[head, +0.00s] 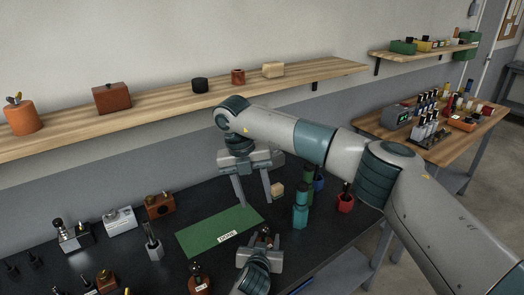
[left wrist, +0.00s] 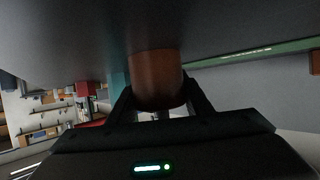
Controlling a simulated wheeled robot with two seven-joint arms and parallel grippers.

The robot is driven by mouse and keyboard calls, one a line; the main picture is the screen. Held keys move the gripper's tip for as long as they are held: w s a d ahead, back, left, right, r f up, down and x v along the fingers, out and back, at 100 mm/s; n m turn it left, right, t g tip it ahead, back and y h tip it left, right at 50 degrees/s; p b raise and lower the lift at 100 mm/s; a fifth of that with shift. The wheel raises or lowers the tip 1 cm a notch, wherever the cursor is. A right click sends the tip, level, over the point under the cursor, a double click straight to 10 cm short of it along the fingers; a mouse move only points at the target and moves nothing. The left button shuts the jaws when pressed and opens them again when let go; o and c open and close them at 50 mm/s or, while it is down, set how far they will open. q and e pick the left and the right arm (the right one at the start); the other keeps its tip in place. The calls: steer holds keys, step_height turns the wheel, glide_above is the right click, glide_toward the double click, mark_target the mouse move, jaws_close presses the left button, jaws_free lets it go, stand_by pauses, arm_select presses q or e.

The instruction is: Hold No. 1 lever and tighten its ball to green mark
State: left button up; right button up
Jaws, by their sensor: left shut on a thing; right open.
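My left gripper (head: 264,238) is low over the dark bench at the front edge of the green mat. It is shut on a brown cylindrical piece (left wrist: 157,80), which fills the gap between its fingers in the left wrist view. I cannot tell whether this piece belongs to the No. 1 lever. My right gripper (head: 256,201) is open and empty, pointing down beyond the right end of the mat, with a small pale wooden block (head: 277,190) beside its right finger. No lever number, ball or green tightening mark can be made out.
The green mat (head: 205,236) carries a white label. Several small devices, including a white box (head: 119,221), stand at left. A wooden shelf (head: 160,113) runs along the wall.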

arm_select(q)
steer(key=o, duration=1.3)
steer(key=shift+o, duration=0.2)
steer(key=shift+s, duration=0.1)
steer(key=v, duration=1.1)
steer(key=shift+s+a+r, duration=0.1)
steer(key=shift+s, duration=0.3)
